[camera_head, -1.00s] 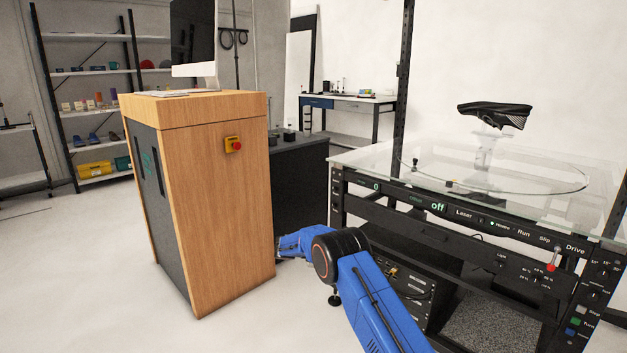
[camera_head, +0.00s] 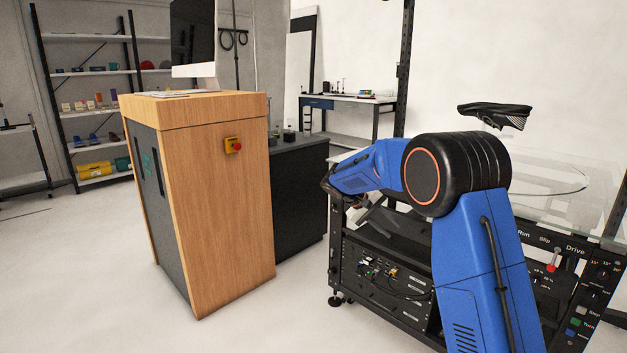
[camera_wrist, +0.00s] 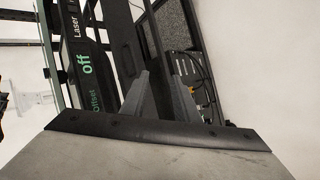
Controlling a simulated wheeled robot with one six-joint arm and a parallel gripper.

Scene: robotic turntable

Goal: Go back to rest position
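My gripper (camera_head: 376,216) hangs at the end of the raised blue arm, in front of the turntable rig's left side in the head view. It is partly hidden by the arm. In the wrist view its grey fingers (camera_wrist: 158,92) point toward the rig's front panel, with no object seen between them. The black shoe (camera_head: 497,114) stands above the glass top (camera_head: 560,172), clear of the gripper. My arm hides much of the glass and the front panel.
The turntable rig's black frame (camera_head: 385,293) is close behind the arm. A wooden cabinet (camera_head: 205,215) with a red button (camera_head: 235,145) stands to the left, and a dark cabinet (camera_head: 300,200) lies between them. The floor in front is clear.

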